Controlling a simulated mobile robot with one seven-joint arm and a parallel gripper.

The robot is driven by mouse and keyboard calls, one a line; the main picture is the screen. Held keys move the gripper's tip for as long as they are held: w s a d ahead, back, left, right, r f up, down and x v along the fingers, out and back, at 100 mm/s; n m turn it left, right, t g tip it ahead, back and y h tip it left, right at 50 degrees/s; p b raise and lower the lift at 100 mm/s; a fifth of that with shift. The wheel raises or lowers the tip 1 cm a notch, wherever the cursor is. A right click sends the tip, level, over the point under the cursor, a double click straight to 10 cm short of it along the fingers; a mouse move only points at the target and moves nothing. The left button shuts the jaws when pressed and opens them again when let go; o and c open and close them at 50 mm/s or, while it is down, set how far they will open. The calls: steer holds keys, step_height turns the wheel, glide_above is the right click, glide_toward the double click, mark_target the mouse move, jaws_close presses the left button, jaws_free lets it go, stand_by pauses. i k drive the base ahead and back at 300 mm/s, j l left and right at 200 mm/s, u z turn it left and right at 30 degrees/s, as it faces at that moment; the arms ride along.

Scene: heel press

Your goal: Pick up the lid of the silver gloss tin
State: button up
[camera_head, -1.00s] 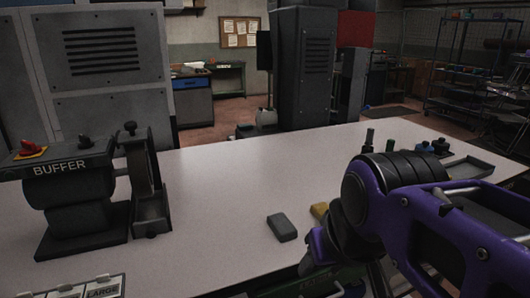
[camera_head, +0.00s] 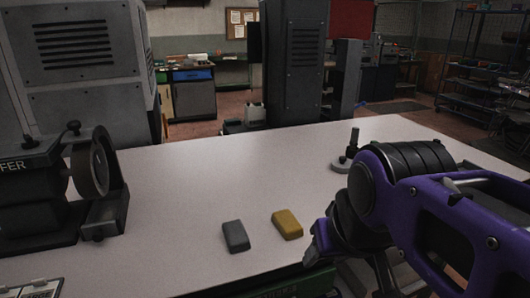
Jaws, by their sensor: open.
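I cannot make out a silver gloss tin or its lid in the head view; my arm covers the right side of the table, so they may be behind it. My purple and black gripper (camera_head: 322,246) is at the table's front edge, right of the yellow block. It is open, and I see nothing in it. My forearm hides much of its far side.
A grey block (camera_head: 235,237) and a yellow block (camera_head: 287,225) lie on the white table (camera_head: 200,180). The buffer machine (camera_head: 45,185) stands at the left. A dark upright piece on a round grey base (camera_head: 341,164) stands beyond my arm. The table's middle is clear.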

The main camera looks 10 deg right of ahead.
mark_target(341, 166)
steer(key=i+l, duration=0.1)
steer(key=l, duration=0.75)
steer(key=i+l, duration=0.15)
steer(key=l, duration=0.25)
steer(key=i+l, duration=0.1)
steer(key=l, duration=0.3)
